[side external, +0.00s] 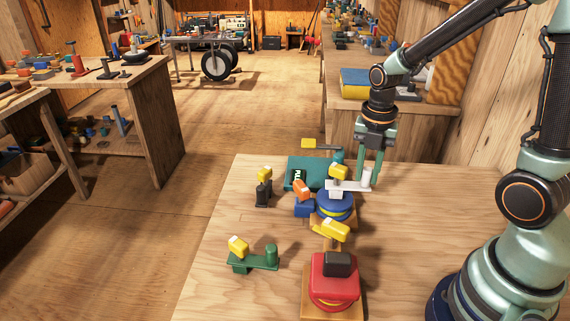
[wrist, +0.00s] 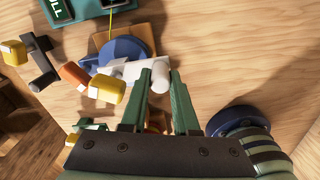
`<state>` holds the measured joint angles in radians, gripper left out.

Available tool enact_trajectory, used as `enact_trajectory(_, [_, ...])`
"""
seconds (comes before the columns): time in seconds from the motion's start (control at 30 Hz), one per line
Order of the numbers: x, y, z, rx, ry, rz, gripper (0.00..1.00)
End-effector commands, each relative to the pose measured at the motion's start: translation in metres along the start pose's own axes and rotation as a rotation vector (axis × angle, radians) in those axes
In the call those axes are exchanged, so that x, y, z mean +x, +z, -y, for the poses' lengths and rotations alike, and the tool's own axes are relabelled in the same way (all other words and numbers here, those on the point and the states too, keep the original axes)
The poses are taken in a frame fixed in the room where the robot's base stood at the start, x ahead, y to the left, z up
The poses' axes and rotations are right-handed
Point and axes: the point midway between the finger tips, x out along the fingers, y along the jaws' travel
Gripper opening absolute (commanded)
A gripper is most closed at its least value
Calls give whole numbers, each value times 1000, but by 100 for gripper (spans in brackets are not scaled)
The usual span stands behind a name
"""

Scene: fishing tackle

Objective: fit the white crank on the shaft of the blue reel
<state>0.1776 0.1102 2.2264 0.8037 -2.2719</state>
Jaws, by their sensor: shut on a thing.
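The white crank (side external: 348,186) is a flat arm with an upright round knob at its right end. My gripper (side external: 368,178) points down and is shut on that knob; the wrist view shows the knob of the white crank (wrist: 158,73) between the fingertips. The blue reel (side external: 335,206) sits on a wooden base, with the crank's left end over its top. Its blue rim shows in the wrist view (wrist: 128,47) beside the crank. The shaft is hidden, so I cannot tell whether the crank is seated on it. A yellow block (side external: 338,172) shows above the crank's left end.
A blue piece with an orange knob (side external: 302,190) stands close left of the reel. A black crank with a yellow knob (side external: 264,188), a green crank (side external: 262,260), a red reel (side external: 334,280) and a green box (side external: 303,170) stand around.

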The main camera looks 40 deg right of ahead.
Motion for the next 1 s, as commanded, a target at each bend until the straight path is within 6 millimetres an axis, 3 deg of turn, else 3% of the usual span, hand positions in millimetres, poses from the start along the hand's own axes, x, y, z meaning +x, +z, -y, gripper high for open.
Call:
enact_trajectory(0.23, [6,0,0,0,0,0,0])
enact_trajectory(0.27, [5,0,0,0,1,1,36])
enact_trajectory(0.33, [5,0,0,0,1,1,63])
enact_trajectory(0.73, [1,0,0,0,0,0,64])
enact_trajectory(1.0, [-44,1,-1,0,6,5,64])
